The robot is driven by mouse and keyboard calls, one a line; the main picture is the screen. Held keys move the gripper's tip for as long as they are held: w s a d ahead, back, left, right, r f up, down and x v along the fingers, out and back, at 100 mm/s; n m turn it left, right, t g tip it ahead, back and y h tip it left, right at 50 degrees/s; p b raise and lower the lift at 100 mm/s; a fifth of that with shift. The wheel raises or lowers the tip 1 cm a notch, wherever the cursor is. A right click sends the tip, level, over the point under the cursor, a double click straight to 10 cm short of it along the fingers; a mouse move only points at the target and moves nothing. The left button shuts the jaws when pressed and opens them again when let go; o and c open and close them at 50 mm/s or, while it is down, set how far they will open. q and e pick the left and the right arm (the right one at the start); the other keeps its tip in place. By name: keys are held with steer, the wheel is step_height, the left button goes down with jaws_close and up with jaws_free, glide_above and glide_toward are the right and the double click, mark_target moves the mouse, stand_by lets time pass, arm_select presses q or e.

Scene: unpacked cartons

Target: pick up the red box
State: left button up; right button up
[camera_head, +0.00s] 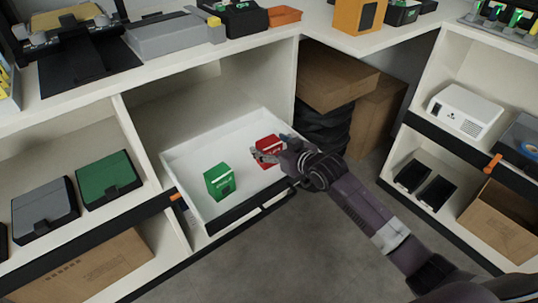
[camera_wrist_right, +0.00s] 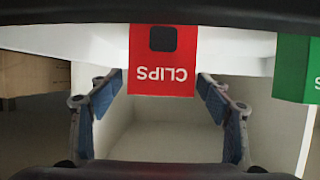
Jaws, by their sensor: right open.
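The red box (camera_head: 267,147) stands in a white open drawer (camera_head: 178,180), toward its right end. In the right wrist view the red box (camera_wrist_right: 161,76) shows its front with the word CLIPS upside down. My right gripper (camera_head: 268,154) reaches into the drawer from the right, at the red box. Its two fingers (camera_wrist_right: 158,100) are spread apart, one to each side of the red box, with gaps between. The left gripper is not in view.
A green box (camera_head: 219,181) stands in the drawer left of the red box; it also shows in the right wrist view (camera_wrist_right: 298,68). The shelf top (camera_head: 150,65) lies above and behind the drawer. Brown cartons (camera_head: 335,78) stand behind.

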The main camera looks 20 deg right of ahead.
steer(key=shift+w+a+f, duration=0.1)
steer(key=shift+w+a, duration=0.05)
steer(key=shift+w, duration=0.1)
steer(key=c, duration=1.3)
